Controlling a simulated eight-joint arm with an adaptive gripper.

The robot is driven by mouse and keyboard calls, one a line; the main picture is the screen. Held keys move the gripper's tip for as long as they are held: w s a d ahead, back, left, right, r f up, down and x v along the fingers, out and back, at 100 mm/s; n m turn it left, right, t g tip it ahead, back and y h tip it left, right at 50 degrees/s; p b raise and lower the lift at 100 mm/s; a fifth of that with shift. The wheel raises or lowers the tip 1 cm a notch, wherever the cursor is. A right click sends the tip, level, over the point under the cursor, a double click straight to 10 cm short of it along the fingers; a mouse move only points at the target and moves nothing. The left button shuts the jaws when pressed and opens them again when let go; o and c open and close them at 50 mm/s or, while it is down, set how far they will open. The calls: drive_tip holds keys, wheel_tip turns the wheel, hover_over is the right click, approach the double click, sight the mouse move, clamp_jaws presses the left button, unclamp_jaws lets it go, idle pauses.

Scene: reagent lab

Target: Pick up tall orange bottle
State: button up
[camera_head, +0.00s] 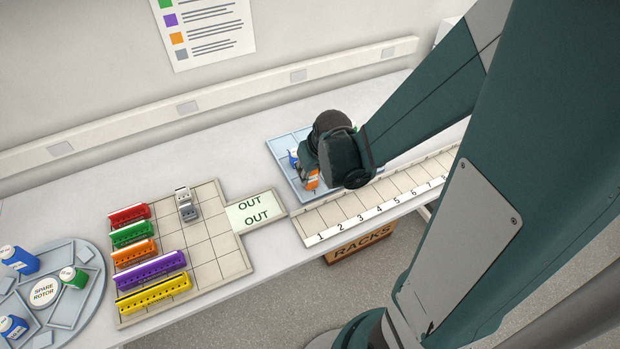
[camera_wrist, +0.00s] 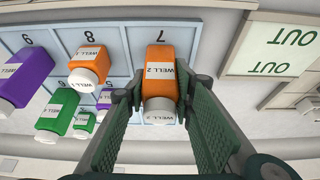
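A tall orange bottle (camera_wrist: 161,62) with a white cap and a "WELL 2" label stands at the right end of the blue tray in the wrist view. In the head view only a strip of orange (camera_head: 312,180) shows below my gripper. My gripper (camera_wrist: 160,90) is open around the bottle, with one dark green finger on each side. The gaps are narrow, and I cannot tell whether either finger touches it. A second orange bottle (camera_wrist: 88,61), shorter-looking and also labelled, stands to its left.
On the blue tray (camera_head: 280,149), purple (camera_wrist: 22,78) and green (camera_wrist: 57,110) bottles stand left of my gripper. The numbered rack strip (camera_head: 330,217) runs along the table front. The OUT pad (camera_head: 262,221) and a grid board (camera_head: 208,255) with coloured racks lie left.

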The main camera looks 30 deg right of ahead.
drive_tip(key=shift+r, duration=0.15)
drive_tip(key=shift+c, duration=0.4)
drive_tip(key=shift+r+p, duration=0.85)
drive_tip(key=shift+r, duration=4)
